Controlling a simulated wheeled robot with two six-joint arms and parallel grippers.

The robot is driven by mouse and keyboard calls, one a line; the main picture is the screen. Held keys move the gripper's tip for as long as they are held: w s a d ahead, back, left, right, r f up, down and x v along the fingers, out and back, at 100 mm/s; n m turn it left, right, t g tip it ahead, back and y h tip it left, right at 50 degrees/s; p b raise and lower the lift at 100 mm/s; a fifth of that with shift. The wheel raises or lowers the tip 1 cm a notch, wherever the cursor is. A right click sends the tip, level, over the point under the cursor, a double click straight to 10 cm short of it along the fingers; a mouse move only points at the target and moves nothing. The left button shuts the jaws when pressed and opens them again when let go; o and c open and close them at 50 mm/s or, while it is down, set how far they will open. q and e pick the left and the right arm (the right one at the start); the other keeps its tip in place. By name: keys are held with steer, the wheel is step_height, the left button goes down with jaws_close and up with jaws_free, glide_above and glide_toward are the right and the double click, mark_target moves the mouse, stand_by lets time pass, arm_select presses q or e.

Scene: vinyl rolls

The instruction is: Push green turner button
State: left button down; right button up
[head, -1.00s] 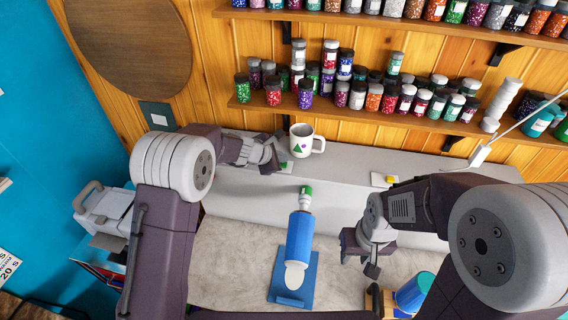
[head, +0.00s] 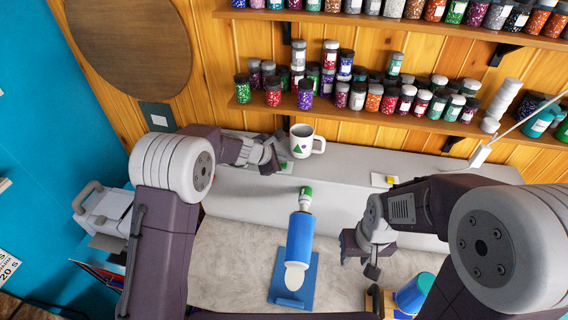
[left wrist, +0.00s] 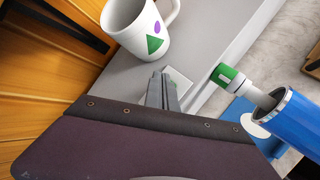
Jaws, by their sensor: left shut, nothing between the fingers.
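A small white button plate (head: 288,167) sits on the grey ledge below the mug, with a trace of green at its edge. It also shows in the left wrist view (left wrist: 182,80), mostly covered by my fingers, so the green button is hidden there. My left gripper (head: 280,164) is shut and empty, its fingertips (left wrist: 163,77) at the plate. I cannot tell whether they touch the button. A blue turner (head: 300,236) holds a white tumbler piece with a green label (head: 306,190). My right gripper (head: 372,272) hangs over the worktop, and its finger opening is unclear.
A white mug (head: 302,140) with a green triangle stands just behind my left fingertips. A second plate with a yellow button (head: 391,179) lies further right on the ledge (head: 350,166). A blue cup (head: 412,293) lies at front right. Shelves of jars (head: 375,97) line the wall.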

mark_target(282, 165)
arm_select(q)
step_height(282, 165, up, 6)
steer(key=p, duration=0.5)
steer(key=shift+r, duration=0.15)
steer(key=shift+f, duration=0.2)
